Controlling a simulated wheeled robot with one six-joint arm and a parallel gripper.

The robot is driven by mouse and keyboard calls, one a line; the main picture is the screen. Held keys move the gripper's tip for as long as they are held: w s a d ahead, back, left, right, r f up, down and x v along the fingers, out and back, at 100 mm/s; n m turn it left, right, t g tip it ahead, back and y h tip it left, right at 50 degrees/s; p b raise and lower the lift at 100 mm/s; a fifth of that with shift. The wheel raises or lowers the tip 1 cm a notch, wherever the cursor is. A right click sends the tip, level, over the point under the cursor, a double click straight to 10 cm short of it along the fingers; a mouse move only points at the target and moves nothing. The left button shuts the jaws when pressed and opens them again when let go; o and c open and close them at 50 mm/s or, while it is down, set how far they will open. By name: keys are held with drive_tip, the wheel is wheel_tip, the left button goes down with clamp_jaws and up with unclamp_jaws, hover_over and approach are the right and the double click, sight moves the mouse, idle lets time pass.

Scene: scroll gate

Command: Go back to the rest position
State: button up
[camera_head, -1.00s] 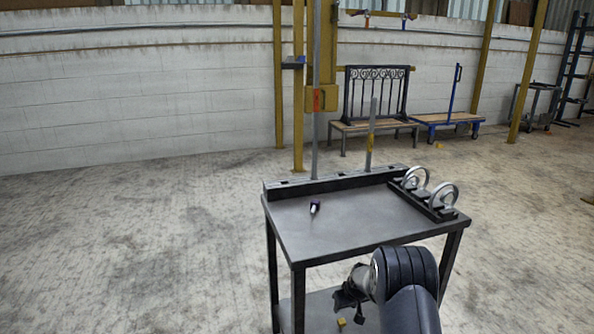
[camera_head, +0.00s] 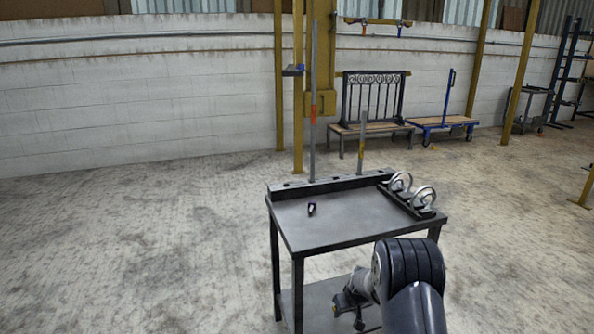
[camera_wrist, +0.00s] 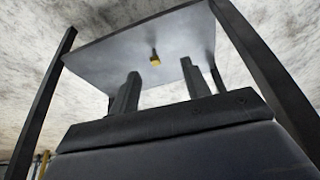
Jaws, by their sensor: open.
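My gripper (camera_head: 349,316) hangs low in front of the dark metal table, below tabletop height, at the end of my bent arm. In the wrist view my gripper (camera_wrist: 160,78) has its two fingers apart with nothing between them. A small yellow piece (camera_wrist: 155,57) lies on the grey lower shelf (camera_wrist: 100,48) beyond the fingertips. It does not show in the head view now.
The table (camera_head: 320,232) bears two upright rods (camera_head: 313,130) on a back rail, a small dark item (camera_head: 311,209) and two metal rings (camera_head: 424,195) on a rack at right. Its legs flank the wrist view. Floor at left is clear.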

drive_tip(key=s+r+p, duration=0.5)
drive_tip(key=r+p, duration=0.4)
drive_tip(key=r, duration=0.2)
drive_tip(key=s+r+m+p, duration=0.1)
drive_tip(key=s+r+p, duration=0.4)
drive_tip(key=r+p, duration=0.5)
drive_tip(key=shift+s+r+m+h, duration=0.3)
drive_tip(key=shift+s+r, duration=0.1)
drive_tip(key=shift+r, duration=0.55)
